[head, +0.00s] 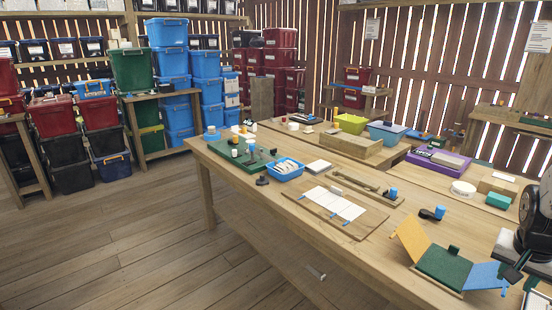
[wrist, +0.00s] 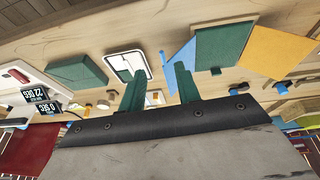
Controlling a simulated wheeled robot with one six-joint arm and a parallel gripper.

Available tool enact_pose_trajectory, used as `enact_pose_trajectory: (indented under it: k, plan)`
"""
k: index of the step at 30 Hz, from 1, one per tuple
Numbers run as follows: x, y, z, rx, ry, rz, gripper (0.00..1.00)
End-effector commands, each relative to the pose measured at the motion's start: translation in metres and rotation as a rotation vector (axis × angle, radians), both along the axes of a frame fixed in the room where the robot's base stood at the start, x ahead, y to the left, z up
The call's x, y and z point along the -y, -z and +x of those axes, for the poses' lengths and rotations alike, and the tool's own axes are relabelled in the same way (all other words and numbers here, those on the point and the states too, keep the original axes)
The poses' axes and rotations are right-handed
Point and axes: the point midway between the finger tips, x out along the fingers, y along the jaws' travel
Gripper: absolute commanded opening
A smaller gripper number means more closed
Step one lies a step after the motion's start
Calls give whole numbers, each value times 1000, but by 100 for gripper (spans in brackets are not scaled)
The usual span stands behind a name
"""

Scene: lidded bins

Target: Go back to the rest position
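My gripper (wrist: 159,74) shows in the wrist view as two green fingers with a clear gap between them. It is open, and nothing shows held between the fingers. Beyond the fingertips lies a workbench top (wrist: 130,32). A white tray with a dark outline (wrist: 127,62) is behind the left finger, and a blue panel (wrist: 180,60) is behind the right finger. I cannot tell how far the fingers are from them.
The long wooden workbench (head: 375,252) holds a yellow, green and blue folding board (head: 443,268), a board with white cards (head: 335,205), a blue tray (head: 286,169) and a purple tray (head: 437,160). Stacked bins (head: 170,75) line the back left. The wooden floor (head: 120,235) at left is clear.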

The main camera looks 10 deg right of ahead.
Motion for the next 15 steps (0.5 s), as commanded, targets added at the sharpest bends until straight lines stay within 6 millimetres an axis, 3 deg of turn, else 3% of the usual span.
enact_pose_trajectory:
  k: [7,15]
  plan:
    - [-30,1,-20,-112,-33,124,33]
    - [-112,-39,-3,-203,-270,225,33]
